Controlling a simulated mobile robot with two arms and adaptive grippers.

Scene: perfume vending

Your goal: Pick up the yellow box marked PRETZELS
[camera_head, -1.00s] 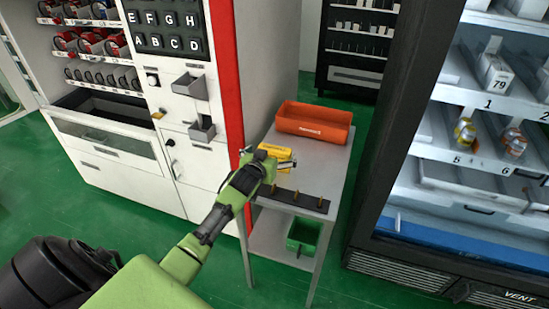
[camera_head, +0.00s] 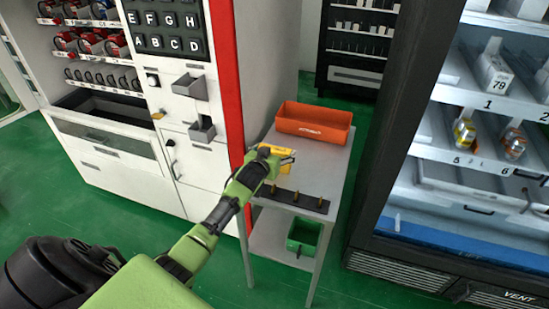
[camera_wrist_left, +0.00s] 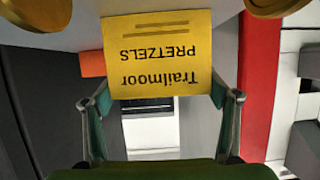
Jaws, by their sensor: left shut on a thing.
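The yellow box marked PRETZELS (camera_wrist_left: 157,55) fills the upper middle of the left wrist view, its lettering upside down. It sits between the two fingers of my left gripper (camera_wrist_left: 163,100), which is shut on it. In the head view the box (camera_head: 276,150) shows as a small yellow patch above the grey side table (camera_head: 318,166), partly hidden by my left gripper (camera_head: 270,161). I cannot tell whether the box is clear of the table top. My right gripper is not in view.
An orange bin (camera_head: 312,125) stands at the table's back. A dark strip with several brass pegs (camera_head: 298,200) lies along its front edge. A green bin (camera_head: 303,236) is on the lower shelf. A white vending machine (camera_head: 120,120) stands left, an open-fronted cooler (camera_head: 385,150) right.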

